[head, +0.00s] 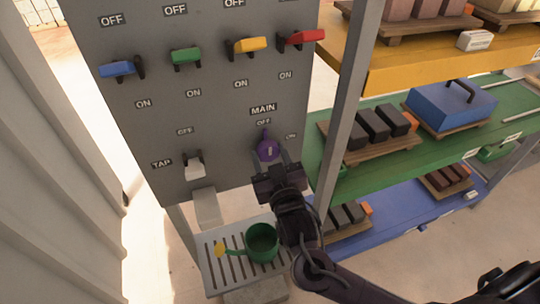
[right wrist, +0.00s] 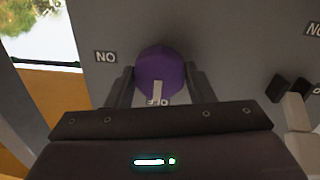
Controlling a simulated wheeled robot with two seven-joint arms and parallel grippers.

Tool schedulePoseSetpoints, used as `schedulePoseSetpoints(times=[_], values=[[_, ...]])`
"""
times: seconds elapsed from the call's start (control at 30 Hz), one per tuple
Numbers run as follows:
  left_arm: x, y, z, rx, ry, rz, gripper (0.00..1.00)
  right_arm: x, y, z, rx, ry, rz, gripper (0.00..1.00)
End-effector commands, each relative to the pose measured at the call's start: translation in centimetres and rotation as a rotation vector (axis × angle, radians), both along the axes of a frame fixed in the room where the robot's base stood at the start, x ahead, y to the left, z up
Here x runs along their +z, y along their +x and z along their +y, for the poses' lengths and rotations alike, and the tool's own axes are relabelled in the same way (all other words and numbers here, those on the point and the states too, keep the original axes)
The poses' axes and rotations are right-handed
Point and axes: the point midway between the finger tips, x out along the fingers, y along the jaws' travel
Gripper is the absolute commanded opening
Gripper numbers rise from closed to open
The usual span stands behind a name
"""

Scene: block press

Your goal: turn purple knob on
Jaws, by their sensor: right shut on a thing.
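The purple knob (head: 268,149) sits low on the grey panel (head: 225,115), under the MAIN label. Its pointer is turned up toward OFF; the ON label (head: 291,136) is to its right. In the right wrist view, which is upside down, the purple knob (right wrist: 160,70) shows a white mark facing OFF. My right gripper (head: 272,162) is at the panel, with one finger on each side of the knob, shut on it. The fingers also show in the wrist view (right wrist: 160,88). My left gripper is not in view.
Blue (head: 117,69), green (head: 186,56), yellow (head: 249,45) and red (head: 303,39) handles line the panel above. A white tap lever (head: 195,169) is left of the knob. A green watering can (head: 262,243) stands on a slatted stand below. Loaded shelves (head: 425,150) and a grey post (head: 347,100) are close at right.

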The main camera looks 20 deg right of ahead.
Motion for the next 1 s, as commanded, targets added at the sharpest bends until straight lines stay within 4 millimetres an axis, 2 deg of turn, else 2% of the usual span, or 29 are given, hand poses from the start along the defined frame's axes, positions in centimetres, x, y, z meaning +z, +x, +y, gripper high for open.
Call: schedulePoseSetpoints(times=[0.37,1.0], values=[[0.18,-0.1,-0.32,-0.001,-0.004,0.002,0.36,0.02,-0.02,-0.02,-0.001,0.113,0.005,0.26],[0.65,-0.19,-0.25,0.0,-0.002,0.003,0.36,0.1,-0.03,-0.18,-0.004,0.691,0.025,0.26]])
